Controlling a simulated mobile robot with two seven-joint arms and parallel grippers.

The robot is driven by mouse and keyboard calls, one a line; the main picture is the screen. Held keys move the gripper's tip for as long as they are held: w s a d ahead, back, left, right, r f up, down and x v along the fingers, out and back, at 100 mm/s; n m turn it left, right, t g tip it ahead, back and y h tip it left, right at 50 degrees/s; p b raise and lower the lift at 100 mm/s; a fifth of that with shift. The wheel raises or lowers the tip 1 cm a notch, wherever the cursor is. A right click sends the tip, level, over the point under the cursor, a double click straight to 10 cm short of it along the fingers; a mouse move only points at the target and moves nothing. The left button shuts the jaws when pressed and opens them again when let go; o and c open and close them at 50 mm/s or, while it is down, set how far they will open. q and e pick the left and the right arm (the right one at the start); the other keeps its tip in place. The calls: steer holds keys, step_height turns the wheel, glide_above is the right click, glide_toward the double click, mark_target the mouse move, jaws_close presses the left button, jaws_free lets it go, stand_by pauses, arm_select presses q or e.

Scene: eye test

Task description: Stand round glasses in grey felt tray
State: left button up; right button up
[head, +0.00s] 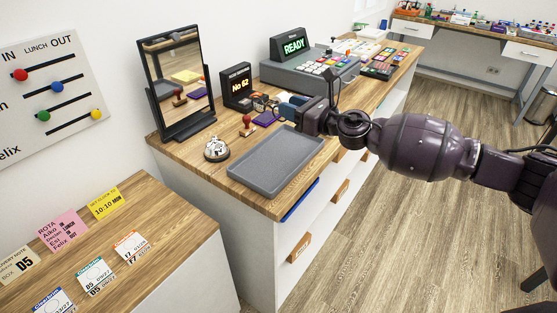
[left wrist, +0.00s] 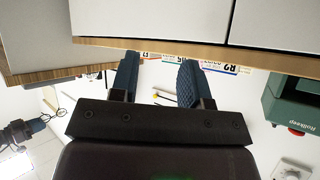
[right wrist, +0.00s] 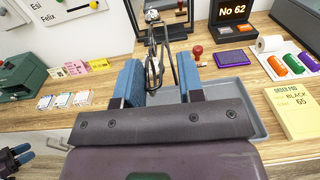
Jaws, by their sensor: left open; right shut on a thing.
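The grey felt tray (head: 275,161) lies flat and empty near the front edge of the wooden counter. In the right wrist view its rim (right wrist: 262,130) shows behind my right gripper (right wrist: 160,75). That gripper is shut on thin dark-framed round glasses (right wrist: 154,68), seen nearly edge-on and upright between the blue fingers. In the head view my right gripper (head: 291,107) is above the counter at the tray's far right end; the glasses are hard to make out there. My left gripper (left wrist: 157,78) is open and empty, away from the tray and outside the head view.
A silver bell (head: 216,149), a red stamp (head: 248,126) and a purple ink pad (head: 267,118) stand close behind the tray. A mirror (head: 178,78), a number display (head: 237,86) and a cash register (head: 308,74) stand farther back. A lower desk (head: 150,212) with cards is at left.

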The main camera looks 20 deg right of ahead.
step_height(320, 180, up, 2)
steer(key=w+d+r, duration=0.1)
steer(key=w+d, duration=0.1)
steer(key=w, duration=0.1)
steer(key=b, duration=0.4)
glide_above(295, 166)
step_height(295, 166, down, 12)
step_height(295, 166, down, 3)
steer(key=shift+w+r+b, duration=0.1)
steer(key=shift+b, duration=0.55)
steer(key=shift+f, duration=0.65)
step_height(295, 166, down, 4)
steer(key=shift+f+b, duration=0.15)
steer(key=shift+b, duration=0.75)
steer(key=shift+r, duration=0.2)
steer(key=shift+f, duration=0.25)
steer(key=o, duration=0.9)
steer(key=shift+r, duration=0.15)
